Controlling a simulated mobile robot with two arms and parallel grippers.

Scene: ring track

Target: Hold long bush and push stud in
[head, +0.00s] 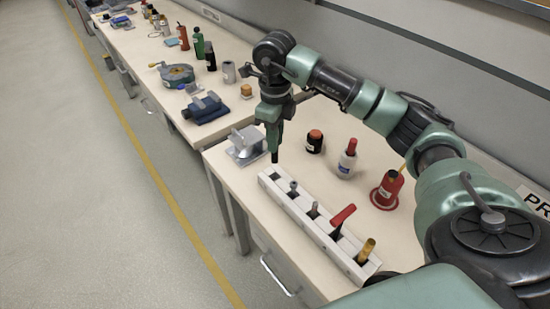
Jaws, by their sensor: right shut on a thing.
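My right gripper (275,150) points straight down above the table, just beyond the left end of a long white rack (326,243). It is shut on a small dark thing at its tips, too small to identify. The rack holds a grey stud-like piece (293,188), a second grey piece (314,210), a red-handled tool (342,217) and a brass cylinder (366,251) at its near end. I cannot tell for sure which piece is the long bush or the stud. My left gripper is not in view.
A metal fixture (247,147) stands left of the gripper. A second bench with a blue vise (206,107) lies beyond a gap.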

